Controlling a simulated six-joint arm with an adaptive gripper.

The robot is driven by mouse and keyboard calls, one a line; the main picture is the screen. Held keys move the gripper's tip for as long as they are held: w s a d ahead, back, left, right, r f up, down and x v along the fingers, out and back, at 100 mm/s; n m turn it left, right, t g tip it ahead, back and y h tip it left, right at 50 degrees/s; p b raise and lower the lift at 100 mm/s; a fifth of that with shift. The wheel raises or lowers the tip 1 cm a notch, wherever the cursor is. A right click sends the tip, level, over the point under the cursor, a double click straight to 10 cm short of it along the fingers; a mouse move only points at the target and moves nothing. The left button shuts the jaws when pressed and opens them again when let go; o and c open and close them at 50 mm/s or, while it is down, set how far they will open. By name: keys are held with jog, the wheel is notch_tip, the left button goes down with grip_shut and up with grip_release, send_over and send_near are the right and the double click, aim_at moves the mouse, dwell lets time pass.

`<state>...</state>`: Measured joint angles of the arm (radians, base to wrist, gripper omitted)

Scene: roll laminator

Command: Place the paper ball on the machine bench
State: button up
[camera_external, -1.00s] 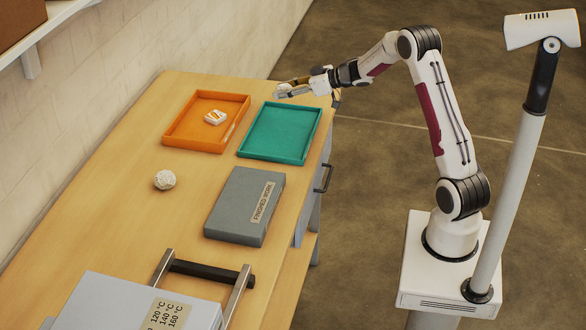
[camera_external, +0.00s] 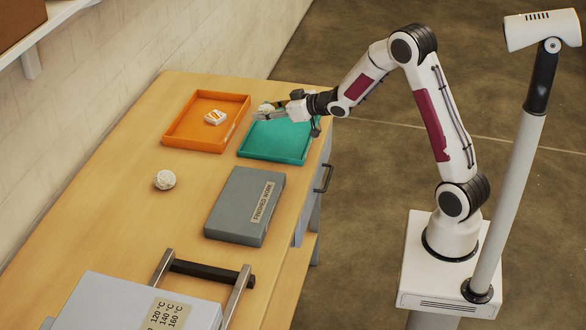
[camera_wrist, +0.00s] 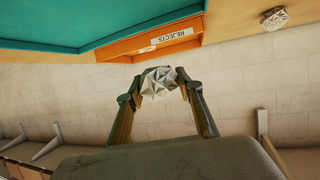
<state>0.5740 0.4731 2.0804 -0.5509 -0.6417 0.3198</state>
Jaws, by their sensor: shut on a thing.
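My gripper (camera_external: 268,111) is shut on a crumpled pale paper ball (camera_wrist: 158,83). In the wrist view the ball sits between the two fingertips; in the external view it shows as a small white shape (camera_external: 266,107) at the fingers. The gripper is above the teal tray (camera_external: 273,152), near its far left side. A second crumpled white paper ball (camera_external: 164,180) lies on the wooden machine bench (camera_external: 135,215), left of the grey box; it also shows in the wrist view (camera_wrist: 274,17).
The orange tray (camera_external: 181,143), labelled REJECTS, holds a small white item with orange markings (camera_external: 215,117). A grey FINISHED WORK box (camera_external: 233,203) lies nearer. A grey machine with temperature labels (camera_external: 130,302) and a dark bar stands in front. Bare bench lies around the second ball.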

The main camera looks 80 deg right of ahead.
jog(key=a+n+y, duration=0.1)
jog(key=a, duration=0.8)
jog(key=a+y, duration=0.1)
jog(key=a, duration=0.9)
jog(key=s+a+n+y, duration=0.1)
jog(key=a, duration=0.8)
jog(key=shift+a+r+n+t, duration=0.3)
jog(key=shift+a, duration=0.2)
jog(key=shift+a+f, duration=0.2)
jog(key=shift+a, duration=0.3)
jog(key=a, duration=0.1)
jog(key=f, duration=0.1)
jog(key=a, duration=0.1)
jog(key=shift+w+a+f+n+y, duration=0.25)
jog(key=shift+a+f+n+y, duration=0.05)
jog(key=shift+f+y, duration=0.1)
jog(key=shift+w+a+f, duration=0.15)
jog(key=shift+w+a, duration=0.95)
jog(key=w+a+r+m+h, duration=0.2)
jog(key=w+a+h, duration=0.1)
jog(key=w, duration=0.5)
jog(key=w+a+r+m+g+h, duration=0.1)
jog(key=w+a+r+m+h, duration=0.1)
jog(key=w, duration=0.7)
jog(key=shift+a+m+h, duration=0.55)
jog(key=shift+m+h, duration=0.05)
jog(key=shift+m, duration=0.1)
